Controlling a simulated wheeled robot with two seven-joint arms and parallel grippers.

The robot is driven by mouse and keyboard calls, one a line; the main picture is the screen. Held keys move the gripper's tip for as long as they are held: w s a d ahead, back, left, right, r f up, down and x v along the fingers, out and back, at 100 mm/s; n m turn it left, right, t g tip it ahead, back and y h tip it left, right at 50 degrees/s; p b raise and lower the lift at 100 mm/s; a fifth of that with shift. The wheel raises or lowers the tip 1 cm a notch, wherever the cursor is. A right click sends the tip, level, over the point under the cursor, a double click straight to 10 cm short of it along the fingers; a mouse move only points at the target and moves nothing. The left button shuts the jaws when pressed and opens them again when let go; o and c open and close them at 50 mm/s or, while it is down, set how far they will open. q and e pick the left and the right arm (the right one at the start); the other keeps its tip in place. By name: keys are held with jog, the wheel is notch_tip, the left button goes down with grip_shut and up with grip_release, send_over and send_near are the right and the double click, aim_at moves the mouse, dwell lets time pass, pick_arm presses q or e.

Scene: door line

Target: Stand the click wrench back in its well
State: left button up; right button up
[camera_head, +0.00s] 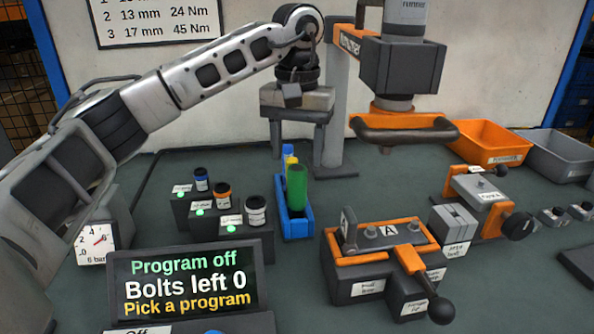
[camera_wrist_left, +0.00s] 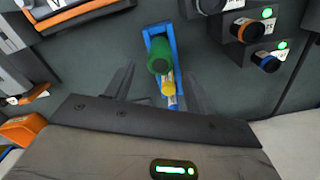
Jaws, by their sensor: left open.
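My left gripper (camera_head: 299,160) is open and empty, pointing down above the holder's far end. In the left wrist view its fingers (camera_wrist_left: 159,70) are spread either side of the holder (camera_wrist_left: 154,31). My right gripper is not in view.
Left of the holder, three black stands (camera_head: 195,208) carry dark pieces with coloured bands and green lights. A display (camera_head: 187,283) reads "Program off, Bolts left 0, Pick a program". An orange-handled tool (camera_head: 403,125) hangs right. An orange-grey fixture (camera_head: 385,255) stands at the front right.

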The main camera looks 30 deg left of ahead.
pick_arm(q)
notch_tip(320, 180, up, 4)
jog(key=shift+r, duration=0.2)
dwell(0.5)
